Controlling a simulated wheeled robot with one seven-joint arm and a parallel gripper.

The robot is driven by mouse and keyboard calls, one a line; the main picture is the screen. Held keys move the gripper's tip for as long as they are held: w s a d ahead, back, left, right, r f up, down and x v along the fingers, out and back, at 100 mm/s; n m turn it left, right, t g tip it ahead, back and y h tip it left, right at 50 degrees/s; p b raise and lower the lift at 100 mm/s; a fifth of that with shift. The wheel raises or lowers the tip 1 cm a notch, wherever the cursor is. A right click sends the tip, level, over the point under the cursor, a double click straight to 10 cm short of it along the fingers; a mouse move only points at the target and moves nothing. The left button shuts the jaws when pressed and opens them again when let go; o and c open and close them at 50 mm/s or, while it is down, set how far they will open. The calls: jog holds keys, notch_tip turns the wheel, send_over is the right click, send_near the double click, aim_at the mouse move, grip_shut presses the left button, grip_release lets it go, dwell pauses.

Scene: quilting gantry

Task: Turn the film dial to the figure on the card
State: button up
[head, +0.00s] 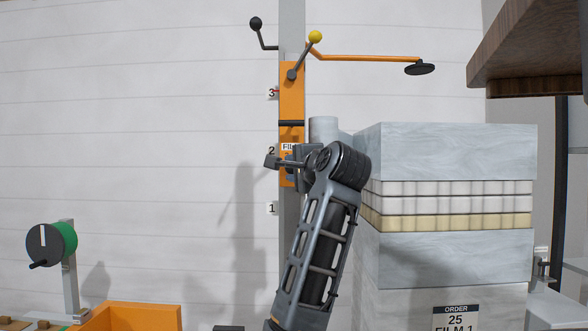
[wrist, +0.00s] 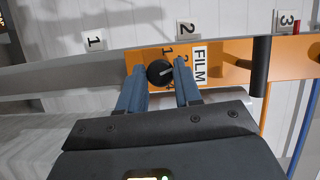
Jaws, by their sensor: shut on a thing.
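The film dial (wrist: 157,75) is a small black knob on the orange carriage (wrist: 225,60), beside a white FILM label (wrist: 200,63). My gripper (wrist: 160,84) is shut on the dial, with one blue-grey finger on each side. The dial's pale mark points right and slightly up, towards a figure that looks like 2, partly by the right finger. A figure 1 stands just above the dial. In the head view my gripper (head: 287,163) covers the dial. The card (head: 456,318) at the bottom reads ORDER, 25, FILM 1; its lower edge is cut off.
Number plates 1 (head: 271,208), 2 (head: 271,151) and 3 (head: 272,93) run up the column. A yellow-knobbed lever (head: 315,37) and an orange arm with a black disc (head: 420,69) are above. A wrapped stack (head: 455,150) stands close right of my arm.

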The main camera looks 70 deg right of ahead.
jog(key=n+g, duration=0.1)
jog(key=n, duration=0.2)
jog(key=n+g, duration=0.2)
jog(key=n, duration=0.1)
jog(key=n+g+y, duration=0.1)
jog(key=n, duration=0.1)
jog(key=shift+w+r+n, duration=0.15)
jog(key=shift+r+n, duration=0.1)
jog(key=shift+n, duration=0.15)
jog(key=shift+g, duration=0.4)
jog(key=o, duration=1)
jog(key=shift+a, duration=0.1)
jog(key=b+v, duration=0.1)
jog(key=v, duration=0.6)
jog(key=shift+s+a+r, duration=0.1)
jog(key=shift+s+a, duration=0.1)
jog(key=shift+a, duration=0.05)
